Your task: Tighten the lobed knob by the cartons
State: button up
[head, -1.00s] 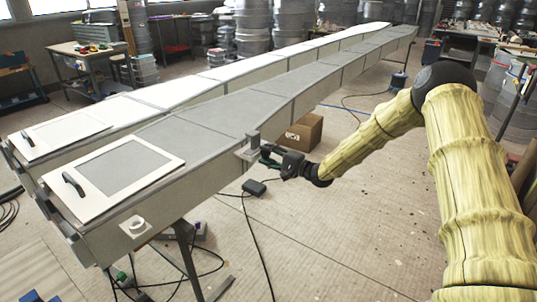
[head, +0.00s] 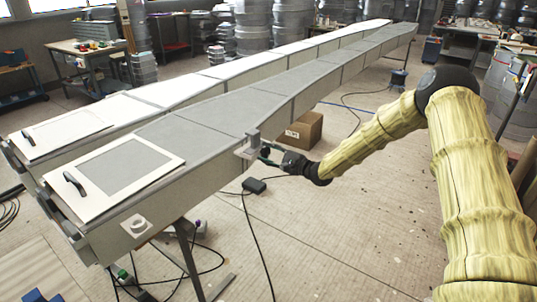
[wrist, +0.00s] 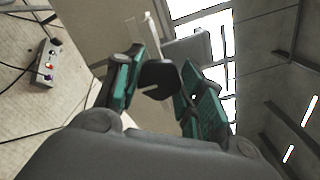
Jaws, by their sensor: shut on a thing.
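The lobed knob (wrist: 157,80) is black and sits between the two green-padded fingers of my gripper (wrist: 160,72) in the wrist view. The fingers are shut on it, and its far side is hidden. In the head view my gripper (head: 265,154) is at the grey clamp bracket (head: 251,143) on the near side wall of the long mould (head: 220,108). The knob is too small to make out there. A brown cardboard carton (head: 303,130) stands on the floor just behind my gripper.
A small dark box with a cable (head: 254,186) lies on the floor below my gripper. A grey control box with coloured buttons (wrist: 46,62) shows in the wrist view. Trestle legs (head: 188,255) and loose cables lie under the mould's near end. The floor in front is mostly clear.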

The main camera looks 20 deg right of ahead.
jog(key=o, duration=1)
jog(key=shift+d, duration=0.1)
jog(key=v, duration=1.2)
